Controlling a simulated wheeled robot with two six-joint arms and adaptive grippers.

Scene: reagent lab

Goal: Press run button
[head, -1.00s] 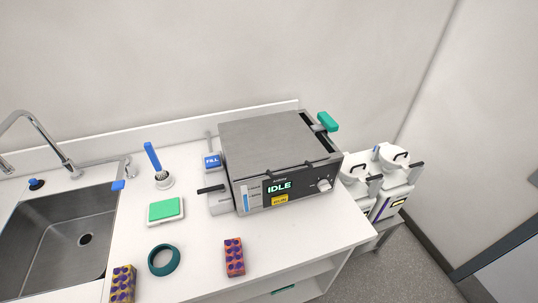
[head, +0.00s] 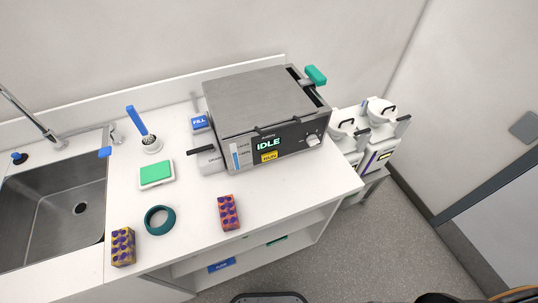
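The yellow run button (head: 269,157) is on the front panel of the grey boxy machine (head: 258,97) on the white counter. It sits just below a dark display that reads IDLE (head: 268,144) in green. A round knob (head: 313,140) is to its right on the same panel. Nothing covers the button. Neither of my grippers can be made out in the head view.
A blue FILL block (head: 199,122), a green-topped pad (head: 156,174), a teal ring (head: 160,220) and two patterned blocks (head: 229,212) (head: 123,247) stand on the counter (head: 190,249). A sink (head: 60,223) is at left. White devices (head: 378,155) stand at right. Grey floor (head: 390,245) is open in front.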

